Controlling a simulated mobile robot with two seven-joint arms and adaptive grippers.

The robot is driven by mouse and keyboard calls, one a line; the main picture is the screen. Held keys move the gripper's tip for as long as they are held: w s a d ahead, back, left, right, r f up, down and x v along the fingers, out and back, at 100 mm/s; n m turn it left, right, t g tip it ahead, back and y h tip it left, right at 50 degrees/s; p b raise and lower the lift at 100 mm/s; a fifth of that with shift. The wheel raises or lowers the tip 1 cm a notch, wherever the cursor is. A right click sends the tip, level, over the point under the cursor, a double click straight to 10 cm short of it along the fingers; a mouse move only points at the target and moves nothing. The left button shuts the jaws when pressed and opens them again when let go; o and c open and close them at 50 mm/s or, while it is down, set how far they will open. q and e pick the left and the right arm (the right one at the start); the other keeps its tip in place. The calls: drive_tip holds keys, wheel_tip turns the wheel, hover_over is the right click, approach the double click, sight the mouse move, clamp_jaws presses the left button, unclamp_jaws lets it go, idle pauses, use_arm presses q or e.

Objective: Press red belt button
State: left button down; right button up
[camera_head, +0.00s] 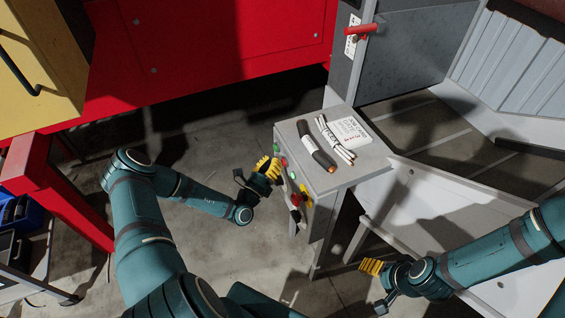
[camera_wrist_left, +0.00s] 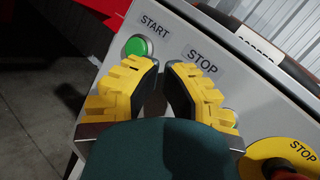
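The grey control box (camera_head: 318,177) stands in the middle of the head view, buttons on its left face. In the left wrist view its panel (camera_wrist_left: 225,75) has a green button (camera_wrist_left: 137,46) by a START label and a STOP label (camera_wrist_left: 202,60) to the right. The button below that STOP label is hidden behind my finger. A small red button (camera_head: 284,162) shows in the head view. My left gripper (camera_head: 269,168) is close in front of the panel, empty, its fingers a little apart; contact cannot be told. My right gripper (camera_head: 373,286) is empty and open, lower right.
A yellow disc (camera_wrist_left: 262,152) with another STOP label and a red knob is at the lower right of the panel. A dark cable (camera_head: 316,147), pale cables (camera_head: 335,140) and a white sign (camera_head: 350,132) lie on the box. A grey conveyor frame (camera_head: 425,195) is to the right.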

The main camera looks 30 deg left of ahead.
use_arm(q)
drive_tip(key=shift+w+d, duration=0.25)
idle(0.5)
drive_tip(key=shift+s+a, duration=0.1)
drive_tip(key=shift+s+a+p, duration=0.35)
drive_tip(key=shift+s+a, duration=0.1)
drive_tip(key=shift+s, duration=0.15)
drive_tip(key=s+a+p, duration=0.1)
drive_tip(key=s+a, duration=0.2)
drive_tip(key=shift+s+a, duration=0.15)
drive_tip(key=shift+s, duration=0.25)
idle(0.4)
idle(0.6)
